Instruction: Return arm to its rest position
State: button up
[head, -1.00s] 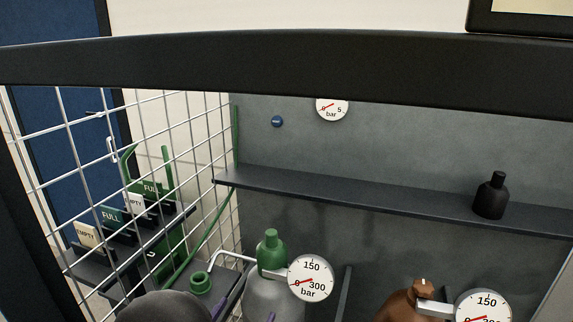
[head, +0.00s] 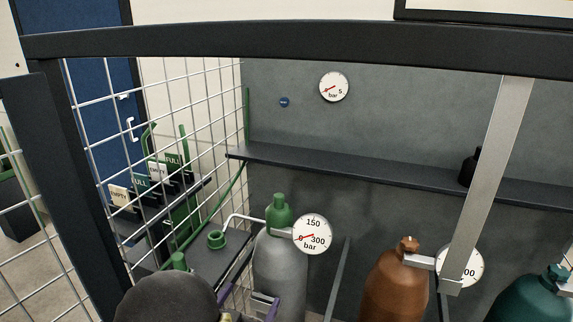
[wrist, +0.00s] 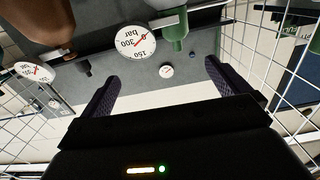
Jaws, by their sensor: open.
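My gripper (wrist: 161,72) shows in the wrist view with its two dark purple fingers spread apart and nothing between them. Beyond the fingers are a pressure gauge (wrist: 135,42) and a green-topped cylinder neck (wrist: 174,30), both upside down in that view. In the head view my dark rounded arm link fills the lower left, and purple finger parts show low beside the grey cylinder (head: 280,275) with the green top. Whether they touch it I cannot tell. Most of the arm is out of frame.
A wire mesh wall (head: 205,110) stands left, and a dark beam (head: 300,42) crosses the top. A brown cylinder (head: 395,285) and a teal cylinder (head: 535,298) stand right, behind a pale upright bar (head: 490,170). A dark shelf (head: 340,168) runs along the back wall, holding a black bottle (head: 467,168).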

jog(key=w+d+r+n+g+y+p, duration=0.1)
jog(key=w+d+r+g+y+p, duration=0.15)
jog(key=d+g, duration=0.2)
jog(key=w+d+r+n+g+y+p, duration=0.1)
jog(key=d+r+g+y+p, duration=0.1)
jog(key=d+g+y, duration=0.3)
jog(key=s+d+r+n+g+h+p, duration=0.1)
jog(key=s+d+r+g, duration=0.1)
jog(key=s+d, duration=0.5)
jog(key=s+d+r+n+g+p, duration=0.1)
jog(key=s+d+r+g+p, duration=0.1)
jog(key=s+d, duration=0.5)
jog(key=shift+d+r+g+h, duration=0.15)
jog(key=shift+d+g+h, duration=0.05)
jog(key=shift+g+h, duration=0.15)
